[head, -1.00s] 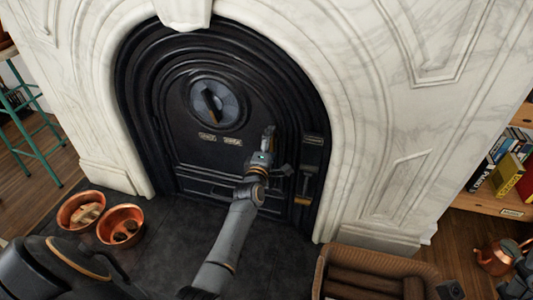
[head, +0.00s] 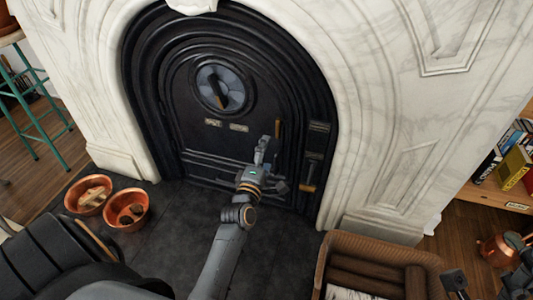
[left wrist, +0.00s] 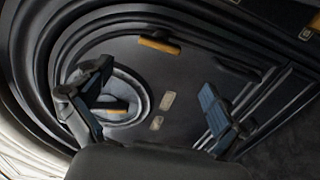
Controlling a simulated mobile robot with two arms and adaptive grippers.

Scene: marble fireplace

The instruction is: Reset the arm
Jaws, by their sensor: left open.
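My left arm comes up from the bottom of the head view. My left gripper (head: 265,150) is in front of the lower right part of the black arched fireplace door (head: 195,140). In the left wrist view my left gripper (left wrist: 152,106) has its two fingers wide apart with nothing between them. A gap to the door seems to show, but its depth is hard to tell. Dark parts, probably of my right gripper (head: 515,272), show at the bottom right corner; their jaws cannot be made out.
The door has a round vent (head: 220,88), an upright brass handle (head: 278,130) and a brass-ended latch (head: 308,178). Copper bowls (head: 128,209) stand on the dark hearth at left. A brown wicker basket (head: 335,250) stands at right. A copper kettle (head: 495,250) is at far right.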

